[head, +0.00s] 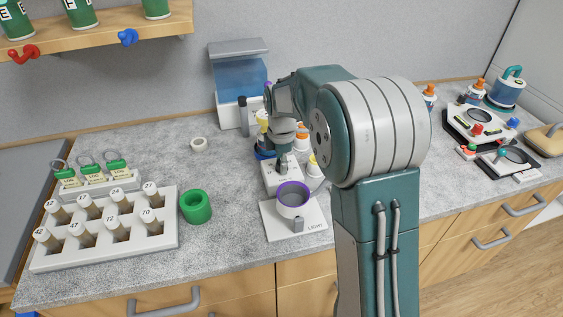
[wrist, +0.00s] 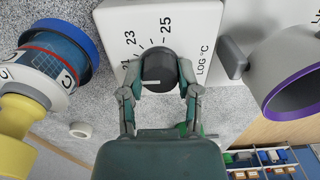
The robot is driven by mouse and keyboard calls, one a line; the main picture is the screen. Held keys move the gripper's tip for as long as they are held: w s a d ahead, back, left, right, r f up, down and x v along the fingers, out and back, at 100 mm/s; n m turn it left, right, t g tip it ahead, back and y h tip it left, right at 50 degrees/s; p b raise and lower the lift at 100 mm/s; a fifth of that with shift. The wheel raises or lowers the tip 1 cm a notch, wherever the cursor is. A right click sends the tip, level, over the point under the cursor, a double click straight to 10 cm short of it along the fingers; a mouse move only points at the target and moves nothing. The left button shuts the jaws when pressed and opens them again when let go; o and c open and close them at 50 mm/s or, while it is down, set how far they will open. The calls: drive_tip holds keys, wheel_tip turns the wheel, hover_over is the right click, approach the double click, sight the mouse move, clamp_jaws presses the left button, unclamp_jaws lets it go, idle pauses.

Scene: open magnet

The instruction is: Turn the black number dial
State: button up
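The black number dial (wrist: 157,66) sits on the face of a white box (wrist: 205,25) marked 21, 23, 25 and LOG °C in the wrist view. A pale pointer line crosses the dial. My gripper (wrist: 160,80) has one finger on each side of the dial, and both fingertips appear to touch it. In the head view the white box (head: 273,184) stands on the counter, with my gripper (head: 284,160) reaching down to it and hiding most of the dial.
A grey cup with a purple rim (head: 292,196) stands close to the box, also at right in the wrist view (wrist: 290,70). A green ring (head: 196,207) and vial rack (head: 105,235) are farther left.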

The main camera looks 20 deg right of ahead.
drive_tip(key=shift+m, duration=0.4)
clamp_jaws()
drive_tip(key=m, duration=0.2)
drive_tip(key=shift+m, duration=0.4)
drive_tip(key=m, duration=0.3)
drive_tip(key=shift+m, duration=0.3)
drive_tip(key=m, duration=0.3)
drive_tip(key=shift+m, duration=2.2)
drive_tip(key=shift+f, duration=0.1)
drive_tip(key=o, duration=1.1)
unclamp_jaws()
drive_tip(key=shift+c, duration=0.2)
